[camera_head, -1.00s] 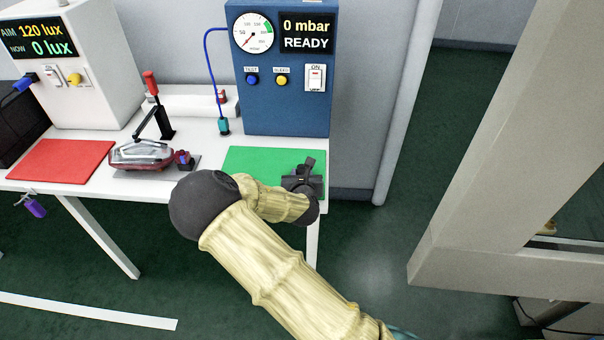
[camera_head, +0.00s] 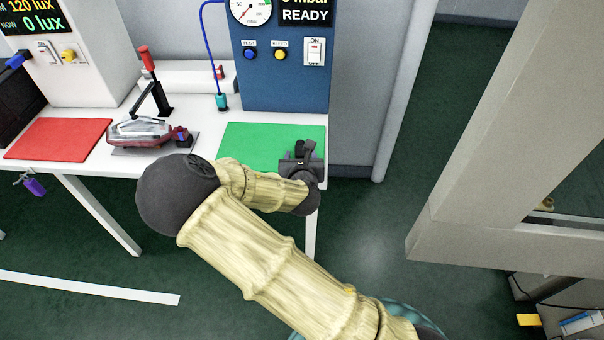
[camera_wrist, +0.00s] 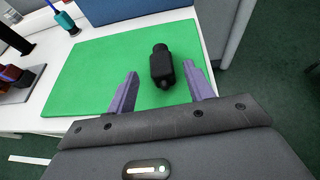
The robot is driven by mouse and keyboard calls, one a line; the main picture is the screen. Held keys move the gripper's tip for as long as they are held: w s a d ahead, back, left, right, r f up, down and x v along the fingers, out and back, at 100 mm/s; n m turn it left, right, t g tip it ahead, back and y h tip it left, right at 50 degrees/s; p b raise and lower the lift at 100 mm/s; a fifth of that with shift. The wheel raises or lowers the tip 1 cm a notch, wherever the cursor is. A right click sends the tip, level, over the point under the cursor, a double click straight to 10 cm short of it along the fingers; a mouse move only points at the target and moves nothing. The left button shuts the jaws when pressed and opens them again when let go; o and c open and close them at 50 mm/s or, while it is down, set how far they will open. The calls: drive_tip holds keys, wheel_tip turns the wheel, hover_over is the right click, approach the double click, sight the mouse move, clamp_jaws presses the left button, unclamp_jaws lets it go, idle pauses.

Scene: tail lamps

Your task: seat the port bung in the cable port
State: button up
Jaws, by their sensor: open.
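A black stepped cylinder (camera_wrist: 161,66), which I take to be the port bung, lies on the green mat in the wrist view. My gripper (camera_wrist: 160,70) is open, with one purple finger on each side of it and visible gaps between. In the head view my gripper (camera_head: 302,162) is over the right part of the mat and hides the cylinder or blends with it. The tail lamp (camera_head: 140,132), with a red and clear lens, sits in a fixture left of the mat. I cannot make out the cable port on it.
The green mat (camera_head: 245,145) is otherwise bare. A red mat (camera_head: 58,139) lies at the left of the white table. A toggle clamp with a red handle (camera_head: 147,58) stands behind the lamp. The blue test box (camera_head: 283,85) and a teal hose fitting (camera_head: 222,102) stand behind the green mat.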

drive_tip(key=p+v, duration=0.4)
drive_tip(key=v, duration=0.5)
drive_tip(key=shift+w+a+r, duration=0.2)
drive_tip(key=shift+a+r, duration=0.05)
drive_tip(key=shift+r, duration=0.05)
drive_tip(key=p, duration=0.2)
drive_tip(key=shift+s+r+p, duration=0.15)
drive_tip(key=shift+s+p, duration=0.05)
drive_tip(key=shift+p, duration=0.2)
drive_tip(key=shift+s+p, duration=0.1)
drive_tip(key=shift+p, duration=0.4)
drive_tip(key=p, duration=0.2)
drive_tip(key=shift+s+r+p, duration=0.1)
drive_tip(key=shift+s+p, duration=0.25)
drive_tip(key=shift+s+d+p, duration=0.1)
drive_tip(key=shift+p, duration=0.35)
